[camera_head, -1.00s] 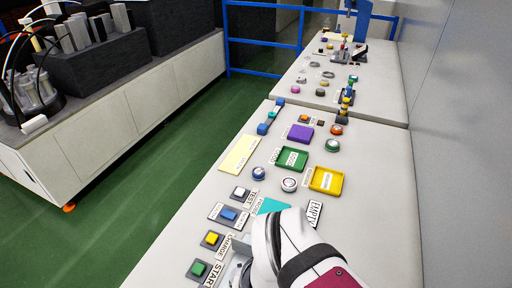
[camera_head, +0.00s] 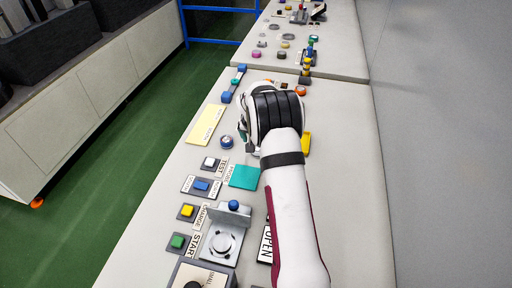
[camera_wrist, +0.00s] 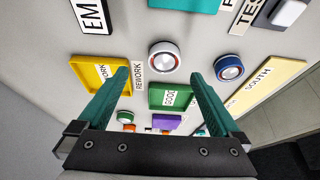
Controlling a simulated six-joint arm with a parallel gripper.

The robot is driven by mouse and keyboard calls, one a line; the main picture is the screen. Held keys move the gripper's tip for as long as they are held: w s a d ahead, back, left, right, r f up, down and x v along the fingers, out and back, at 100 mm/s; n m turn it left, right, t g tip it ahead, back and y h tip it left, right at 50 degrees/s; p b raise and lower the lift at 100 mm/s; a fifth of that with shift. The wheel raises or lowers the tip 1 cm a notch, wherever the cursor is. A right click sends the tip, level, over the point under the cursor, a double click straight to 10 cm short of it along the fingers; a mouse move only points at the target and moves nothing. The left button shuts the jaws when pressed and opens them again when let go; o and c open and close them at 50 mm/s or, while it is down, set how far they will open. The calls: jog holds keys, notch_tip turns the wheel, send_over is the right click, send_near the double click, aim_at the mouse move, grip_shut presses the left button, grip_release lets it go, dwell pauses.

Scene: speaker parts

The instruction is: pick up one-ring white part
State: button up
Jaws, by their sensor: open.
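The white part (camera_wrist: 163,56) is a round disc with one ring around its top, lying on the table in the wrist view. My gripper (camera_wrist: 158,77) is open and empty, with its two green fingers pointing toward the part. In the picture the part sits between and just beyond the fingertips, apart from both. The exact height gap cannot be told. In the head view my arm and wrist hide the white part, and the fingers are mostly hidden too.
A blue round part (camera_wrist: 229,67) lies right of the white part. The yellow REWORK tray (camera_wrist: 88,76), green GOOD tray (camera_wrist: 157,97) and purple plate (camera_wrist: 167,122) are close by. Teal PROBE pad (camera_head: 244,177) and buttons (camera_head: 201,185) stand nearer the front.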

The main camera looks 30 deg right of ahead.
jog(key=x, duration=0.6)
jog(key=shift+w+a+f, duration=0.15)
jog(key=shift+w, duration=0.2)
grip_shut()
